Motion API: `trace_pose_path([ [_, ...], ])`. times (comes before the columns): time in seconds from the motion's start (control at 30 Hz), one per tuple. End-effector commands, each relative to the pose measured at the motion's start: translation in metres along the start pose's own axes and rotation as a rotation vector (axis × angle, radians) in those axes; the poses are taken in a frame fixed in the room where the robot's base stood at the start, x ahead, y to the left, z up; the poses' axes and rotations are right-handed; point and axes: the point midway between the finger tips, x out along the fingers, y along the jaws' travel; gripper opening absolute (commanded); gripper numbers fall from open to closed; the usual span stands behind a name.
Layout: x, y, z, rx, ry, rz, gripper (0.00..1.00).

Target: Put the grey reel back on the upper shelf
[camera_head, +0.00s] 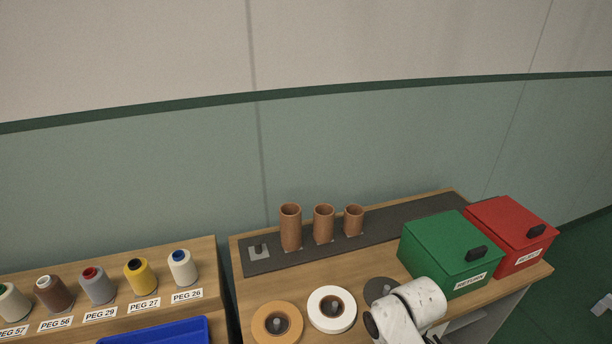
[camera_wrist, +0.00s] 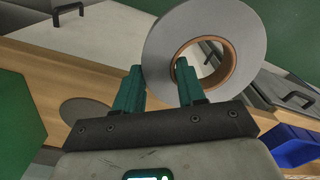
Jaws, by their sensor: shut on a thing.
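The grey reel (camera_wrist: 163,40), with a brown core, is in my gripper (camera_wrist: 159,72) in the wrist view. The two green fingers are shut on its ring: the right finger is at the core opening and the left one at the outer side. The reel is tilted and clear of the wooden surface. In the head view the reel and my fingers are hidden; only my white arm shows at the bottom. A wooden top (camera_head: 300,291) bears an orange reel (camera_head: 277,323) and a white reel (camera_head: 332,309). Which surface is the upper shelf is unclear.
A dark round pad (camera_head: 378,289) lies right of the white reel, partly behind my arm. Green (camera_head: 440,247) and red (camera_head: 510,234) boxes stand at right. Three brown tubes (camera_head: 323,224) stand behind on a dark strip. Thread cones (camera_head: 98,286) and a blue bin (camera_head: 160,332) are left.

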Motion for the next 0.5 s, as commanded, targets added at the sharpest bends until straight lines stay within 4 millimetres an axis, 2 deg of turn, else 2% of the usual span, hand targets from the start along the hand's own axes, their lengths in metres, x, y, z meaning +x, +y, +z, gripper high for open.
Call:
trace_pose_path([
  [0.2, 0.008, -0.026, 0.022, 0.426, 0.000, -0.003, 0.00],
  [0.47, 0.011, -0.048, 0.044, 0.837, -0.005, 0.001, 0.00],
  [0.5, 0.022, -0.048, 0.044, 0.854, -0.006, 0.002, 0.00],
])
